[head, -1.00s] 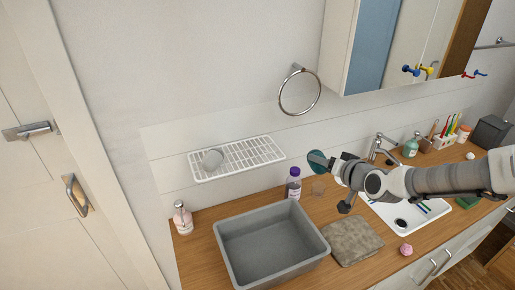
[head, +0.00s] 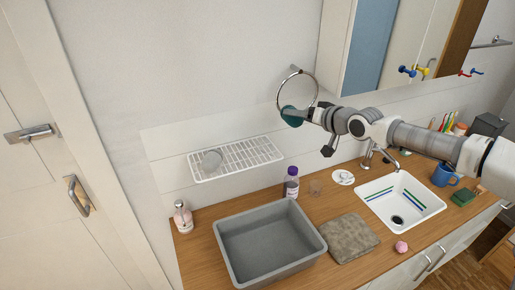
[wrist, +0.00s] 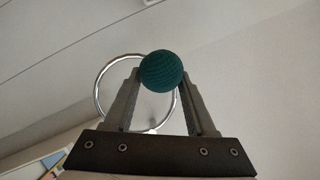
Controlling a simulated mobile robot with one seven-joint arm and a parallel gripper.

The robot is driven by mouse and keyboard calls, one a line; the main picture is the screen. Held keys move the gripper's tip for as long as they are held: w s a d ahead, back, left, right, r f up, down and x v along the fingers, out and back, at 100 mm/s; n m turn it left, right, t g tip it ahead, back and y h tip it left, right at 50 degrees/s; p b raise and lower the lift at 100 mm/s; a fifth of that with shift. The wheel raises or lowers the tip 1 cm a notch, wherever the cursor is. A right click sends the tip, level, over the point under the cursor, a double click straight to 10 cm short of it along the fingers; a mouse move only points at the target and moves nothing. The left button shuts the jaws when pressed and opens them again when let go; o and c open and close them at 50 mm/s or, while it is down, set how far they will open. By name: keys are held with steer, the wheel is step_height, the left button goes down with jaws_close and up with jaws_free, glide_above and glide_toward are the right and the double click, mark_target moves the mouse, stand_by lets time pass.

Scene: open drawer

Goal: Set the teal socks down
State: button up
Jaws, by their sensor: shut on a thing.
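The teal socks (head: 292,117) are a rounded, ribbed ball, and they also show in the wrist view (wrist: 162,71) between my fingertips. My gripper (head: 300,116) is shut on them and holds them up in the air, well above the counter. In the head view they overlap the lower part of the metal towel ring (head: 299,72) on the wall. In the wrist view the ring (wrist: 97,95) shows behind the fingers. I cannot tell whether the socks touch the ring.
Below are a grey basin (head: 228,262), a folded brown towel (head: 348,238), a purple-capped bottle (head: 291,185) and a white sink (head: 422,200) on the wooden counter (head: 200,214). A mirror cabinet (head: 335,50) is at upper right.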

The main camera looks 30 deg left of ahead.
mark_target(260, 153)
steer(key=s+a+f+b, duration=0.1)
steer(key=a+f, duration=0.1)
steer(key=a, duration=0.1)
steer(key=s+a+f+b, duration=0.1)
steer(key=s+a+f, duration=0.1)
steer(key=a, duration=0.1)
steer(key=s+a+f+b, duration=0.1)
steer(key=s+a+f, duration=0.1)
steer(key=a, duration=0.1)
steer(key=shift+a+f, duration=0.2)
steer(key=shift+a, duration=0.15)
jaws_close()
steer(key=shift+f, duration=2.05)
steer(key=shift+f, duration=0.2)
steer(key=o, duration=1.1)
jaws_free()
steer(key=shift+r, duration=0.2)
steer(key=v, duration=1.2)
